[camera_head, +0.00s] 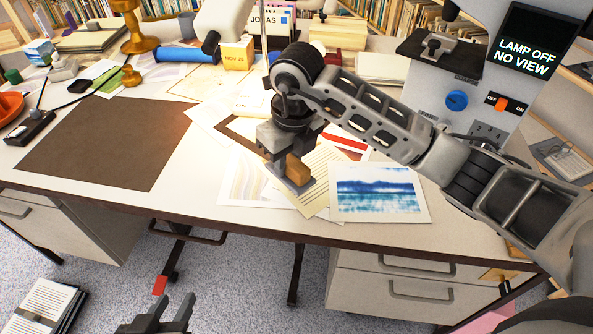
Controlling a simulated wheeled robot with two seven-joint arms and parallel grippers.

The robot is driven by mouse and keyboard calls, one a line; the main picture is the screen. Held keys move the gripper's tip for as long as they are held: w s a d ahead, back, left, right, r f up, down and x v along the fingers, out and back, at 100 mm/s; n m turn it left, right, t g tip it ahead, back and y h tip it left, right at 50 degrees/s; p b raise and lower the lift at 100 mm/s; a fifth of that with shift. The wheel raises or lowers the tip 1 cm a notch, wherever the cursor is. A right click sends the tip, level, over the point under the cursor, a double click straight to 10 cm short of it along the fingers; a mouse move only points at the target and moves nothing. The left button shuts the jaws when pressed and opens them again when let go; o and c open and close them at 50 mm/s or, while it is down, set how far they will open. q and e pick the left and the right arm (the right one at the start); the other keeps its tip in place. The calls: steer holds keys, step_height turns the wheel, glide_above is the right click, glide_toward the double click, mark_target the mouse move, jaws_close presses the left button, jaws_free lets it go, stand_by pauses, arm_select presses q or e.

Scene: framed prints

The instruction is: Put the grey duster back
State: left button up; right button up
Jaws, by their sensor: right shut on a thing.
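My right gripper (286,160) reaches over the desk from the right. It is shut on a small block with a tan wooden part (298,169) and grey material around its lower edge, which looks like the grey duster. The jaws hide part of it. It is low over the loose prints and a cream lined sheet (318,193); I cannot tell whether it touches them. My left gripper (168,311) is at the bottom edge, below and in front of the desk. Its fingers are apart and empty.
A dark brown mat (108,143) covers the desk's left part. A blue landscape print (377,194) lies near the front edge. A grey unit with a screen (530,52) reading "LAMP OFF NO VIEW" stands at right. A blue roll (187,55) and a yellow box (238,53) are behind.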

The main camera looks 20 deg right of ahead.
steer(key=shift+w+d+f, duration=0.2)
steer(key=shift+d+f, duration=0.45)
steer(key=shift+f, duration=0.2)
steer(key=f, duration=0.3)
steer(key=shift+d+f, duration=0.15)
steer(key=shift+d, duration=0.05)
steer(key=shift+f, duration=0.1)
steer(key=shift+f, duration=0.1)
steer(key=o, duration=0.9)
steer(key=shift+o, duration=0.2)
steer(key=shift+r, duration=0.25)
steer(key=r, duration=0.4)
steer(key=s+r, duration=0.1)
steer(key=r, duration=0.6)
steer(key=shift+s+d+r, duration=0.15)
steer(key=shift+d+r, duration=0.15)
steer(key=shift+r, duration=0.05)
